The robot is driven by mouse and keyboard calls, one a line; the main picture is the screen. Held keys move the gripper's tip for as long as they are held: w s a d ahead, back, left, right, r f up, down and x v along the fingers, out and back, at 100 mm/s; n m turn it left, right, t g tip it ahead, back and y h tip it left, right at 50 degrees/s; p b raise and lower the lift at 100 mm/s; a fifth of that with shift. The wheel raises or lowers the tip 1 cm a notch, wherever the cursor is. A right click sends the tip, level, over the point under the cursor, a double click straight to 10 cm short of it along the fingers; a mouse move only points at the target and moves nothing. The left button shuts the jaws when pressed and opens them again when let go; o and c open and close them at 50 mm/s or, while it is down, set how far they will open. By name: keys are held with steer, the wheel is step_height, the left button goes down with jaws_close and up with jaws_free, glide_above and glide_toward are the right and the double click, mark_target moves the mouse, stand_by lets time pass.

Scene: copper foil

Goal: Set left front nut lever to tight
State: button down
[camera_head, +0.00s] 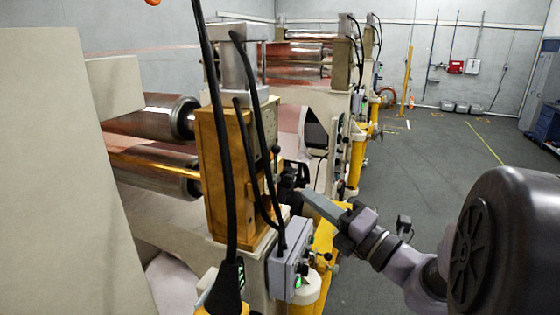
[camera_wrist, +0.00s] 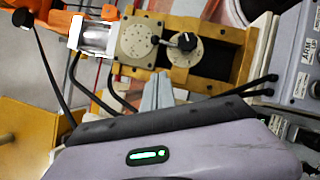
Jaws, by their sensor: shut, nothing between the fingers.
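A black nut lever (camera_wrist: 187,41) with a ball end sits on a round pale dial in the wrist view. The dial is mounted on a yellow-brown block (camera_wrist: 222,62). In the head view this block (camera_head: 222,165) stands at the roller ends, and its lever face is seen only edge-on. My gripper (camera_wrist: 157,76) is shut and empty, its fingertips below the lever in the wrist picture and apart from it. In the head view my gripper (camera_head: 304,194) is right of the block.
A grey control box (camera_head: 288,262) with buttons and a green light is below my gripper in the head view. Black cables (camera_head: 225,150) hang in front of the block. Steel rollers (camera_head: 150,120) lie to the left. The floor at right is open.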

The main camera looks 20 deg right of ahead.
steer(key=p, duration=0.1)
glide_toward(276, 165)
steer(key=w+a+r, duration=0.2)
steer(key=a+r, duration=0.1)
steer(key=a, duration=0.2)
steer(key=shift+w+d+r+p, duration=0.2)
steer(key=shift+w+d, duration=0.1)
steer(key=shift+w, duration=0.3)
steer(key=shift+w+d+r+p, duration=0.1)
steer(key=shift+w+d+r, duration=0.15)
steer(key=shift+w, duration=0.35)
steer(key=shift+w+d+r+p, duration=0.15)
steer(key=shift+w+d, duration=0.2)
steer(key=shift+w, duration=0.25)
